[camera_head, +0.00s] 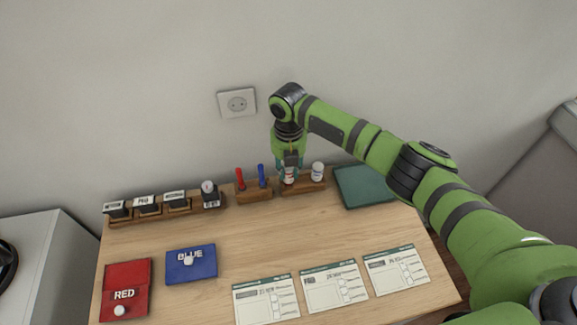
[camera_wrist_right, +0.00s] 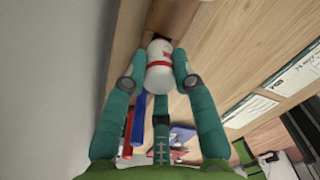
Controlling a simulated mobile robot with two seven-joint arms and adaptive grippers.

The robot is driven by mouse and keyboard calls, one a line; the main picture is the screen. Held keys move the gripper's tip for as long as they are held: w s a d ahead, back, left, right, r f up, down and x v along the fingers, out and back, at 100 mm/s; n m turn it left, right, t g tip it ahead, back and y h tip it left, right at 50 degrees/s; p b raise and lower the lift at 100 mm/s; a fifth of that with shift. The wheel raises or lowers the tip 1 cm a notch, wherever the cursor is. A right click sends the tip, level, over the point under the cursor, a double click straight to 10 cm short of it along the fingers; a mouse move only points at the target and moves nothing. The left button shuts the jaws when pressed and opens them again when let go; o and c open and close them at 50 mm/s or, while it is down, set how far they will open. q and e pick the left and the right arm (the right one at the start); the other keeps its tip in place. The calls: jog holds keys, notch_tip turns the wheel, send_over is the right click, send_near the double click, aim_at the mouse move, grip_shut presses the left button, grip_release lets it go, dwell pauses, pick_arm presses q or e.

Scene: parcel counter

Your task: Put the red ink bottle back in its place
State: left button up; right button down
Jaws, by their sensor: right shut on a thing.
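The red ink bottle (camera_head: 289,178) is white with a red band and stands at the left part of a small wooden holder (camera_head: 303,188) at the back of the counter. My right gripper (camera_head: 290,165) comes down on it from above and is shut on it. In the right wrist view the bottle (camera_wrist_right: 159,64) sits between the teal fingers (camera_wrist_right: 158,78), its far end close to a dark hole in the wood (camera_wrist_right: 172,18). I cannot tell how deep it sits. A second white bottle (camera_head: 317,171) stands in the right part of the holder. My left gripper is not in view.
Just left is a block with red (camera_head: 240,179) and blue (camera_head: 262,176) sticks. A rack of stamps (camera_head: 148,213) is further left. A green pad (camera_head: 365,187) lies right. Red (camera_head: 125,285) and blue (camera_head: 191,265) pads and several forms (camera_head: 336,286) lie in front.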

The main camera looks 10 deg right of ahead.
jog(key=shift+f+b, duration=0.3)
jog(key=shift+f, duration=0.25)
jog(key=c, duration=1.2)
grip_release()
jog(key=shift+r, duration=0.1)
notch_tip(320, 180, up, 5)
jog(key=p, duration=0.5)
jog(key=shift+r, duration=0.1)
jog(key=o, duration=0.6)
jog(key=shift+c, duration=0.2)
